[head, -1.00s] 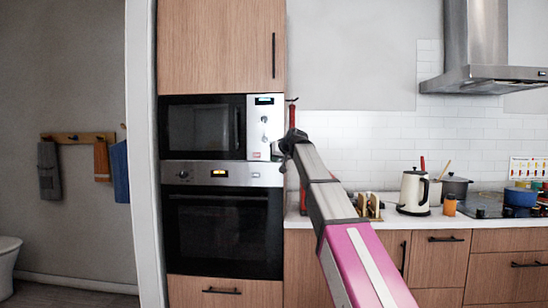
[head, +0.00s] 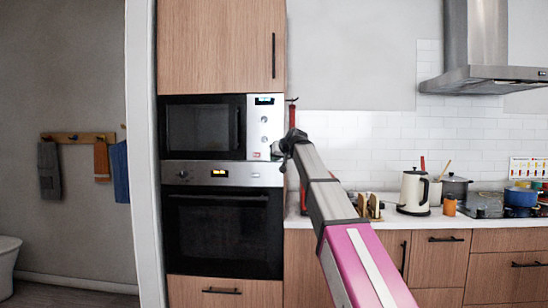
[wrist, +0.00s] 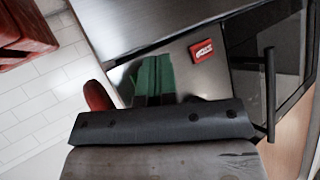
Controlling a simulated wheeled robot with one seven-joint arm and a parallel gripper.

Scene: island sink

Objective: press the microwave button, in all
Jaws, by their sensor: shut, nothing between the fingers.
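The microwave (head: 200,127) is built into the tall wooden cabinet above the oven, with its door shut. Its silver control panel (head: 266,115) has a lit display at the top, round knobs below and a small red-marked square (head: 257,155) near the bottom. My gripper (head: 277,150) is shut and empty, beside the panel's lower right edge; I cannot tell whether it touches. In the wrist view, a red label or button (wrist: 202,50) shows on a shiny panel beyond the dark gripper body, which hides much of the fingers.
The oven (head: 225,225) sits under the microwave. The door handle (wrist: 269,92) stands out at the right of the wrist view. A red object (wrist: 25,30) is at upper left there. A kettle (head: 413,192) and pots stand on the counter to the right.

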